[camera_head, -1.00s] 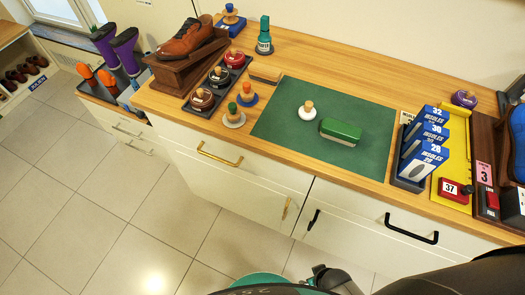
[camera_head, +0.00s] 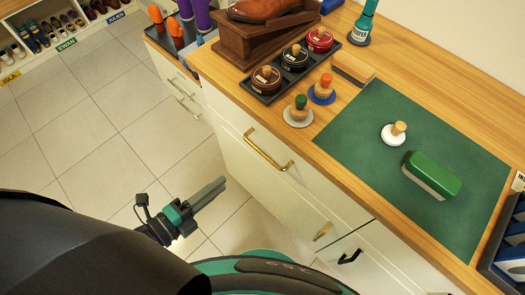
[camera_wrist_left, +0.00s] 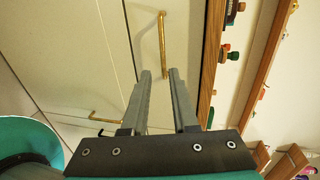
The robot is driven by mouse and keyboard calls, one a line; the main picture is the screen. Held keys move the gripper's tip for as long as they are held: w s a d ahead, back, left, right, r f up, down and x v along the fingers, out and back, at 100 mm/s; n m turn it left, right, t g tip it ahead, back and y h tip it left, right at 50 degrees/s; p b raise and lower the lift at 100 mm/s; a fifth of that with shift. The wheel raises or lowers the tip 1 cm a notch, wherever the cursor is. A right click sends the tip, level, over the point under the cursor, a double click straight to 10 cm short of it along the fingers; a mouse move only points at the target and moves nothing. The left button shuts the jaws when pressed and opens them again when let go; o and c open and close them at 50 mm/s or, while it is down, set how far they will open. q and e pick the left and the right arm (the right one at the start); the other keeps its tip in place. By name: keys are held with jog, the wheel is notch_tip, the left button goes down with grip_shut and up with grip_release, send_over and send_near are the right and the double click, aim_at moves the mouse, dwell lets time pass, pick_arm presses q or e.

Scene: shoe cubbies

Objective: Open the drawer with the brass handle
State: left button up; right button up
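The long brass handle (camera_head: 268,152) runs across the white front of the upper drawer (camera_head: 235,140), below the wooden counter. The drawer looks closed. My left gripper (camera_head: 222,184) is in front of the cabinet, to the left of and below the handle in the head view, and apart from it. In the left wrist view, the gripper's two fingers (camera_wrist_left: 159,74) are spread with nothing between them. The brass handle (camera_wrist_left: 162,42) shows beyond the fingertips there. My right gripper is not in view.
A smaller brass handle (camera_head: 323,230) sits on the lower front, and a black handle (camera_head: 348,256) is right of it. The counter holds a green mat (camera_head: 360,125), a brush (camera_head: 432,174) and a tray of polish tins (camera_head: 262,98). The tiled floor (camera_head: 110,150) at left is clear.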

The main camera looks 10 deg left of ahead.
aim_at(262, 152)
pick_arm(q)
jog(key=b+x, duration=0.1)
jog(key=x, duration=1.4)
jog(key=shift+w+d+r+b, duration=0.15)
jog(key=shift+d+b, duration=0.1)
jog(key=shift+b, duration=0.15)
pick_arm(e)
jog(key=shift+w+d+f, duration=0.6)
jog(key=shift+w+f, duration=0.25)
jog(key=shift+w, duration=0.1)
pick_arm(q)
grip_shut()
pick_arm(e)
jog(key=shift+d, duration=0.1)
